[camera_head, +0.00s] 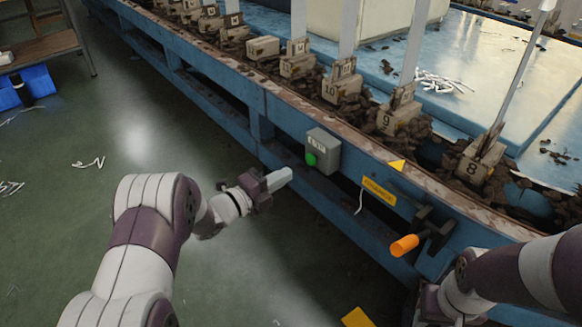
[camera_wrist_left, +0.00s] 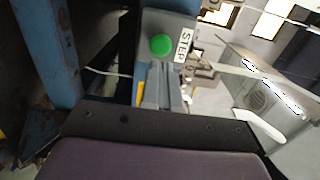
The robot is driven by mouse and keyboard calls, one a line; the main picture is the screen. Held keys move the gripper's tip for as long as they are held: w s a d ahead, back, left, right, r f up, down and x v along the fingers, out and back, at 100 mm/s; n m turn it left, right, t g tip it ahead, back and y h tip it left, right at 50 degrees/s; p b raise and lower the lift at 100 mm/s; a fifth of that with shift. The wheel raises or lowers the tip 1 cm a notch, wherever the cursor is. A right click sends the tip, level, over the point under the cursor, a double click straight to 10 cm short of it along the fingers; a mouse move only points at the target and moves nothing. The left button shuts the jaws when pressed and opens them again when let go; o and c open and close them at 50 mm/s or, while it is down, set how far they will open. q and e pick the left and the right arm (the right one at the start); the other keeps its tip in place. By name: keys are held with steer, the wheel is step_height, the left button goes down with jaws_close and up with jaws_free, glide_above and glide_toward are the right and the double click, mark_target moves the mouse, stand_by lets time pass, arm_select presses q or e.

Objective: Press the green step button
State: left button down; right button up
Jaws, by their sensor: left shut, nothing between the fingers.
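The green step button (camera_head: 311,159) sits on the front of a small grey box (camera_head: 327,148) fixed to the blue machine side. In the left wrist view the round green button (camera_wrist_left: 161,44) shows beside a white STEP label (camera_wrist_left: 184,45). My left gripper (camera_head: 288,176) is shut and empty, with its pale fingertips just left of and slightly below the button in the head view. In the left wrist view the closed fingers (camera_wrist_left: 163,84) point toward the button, which appears just beyond their tips. Contact is not evident. My right arm's end is at the lower right; its fingers are not visible.
An orange handle (camera_head: 404,245) sticks out from the machine right of the box, near a yellow label (camera_head: 379,191). Numbered blocks line the machine's top. A wooden bench (camera_head: 40,46) with blue bins (camera_head: 38,82) stands far left. The green floor at left is mostly open.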

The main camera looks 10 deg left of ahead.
arm_select(q)
steer(key=p+v, duration=0.2)
steer(key=v, duration=0.4)
steer(key=shift+s+a, duration=0.25)
steer(key=shift+s, duration=0.05)
stand_by(2.3)
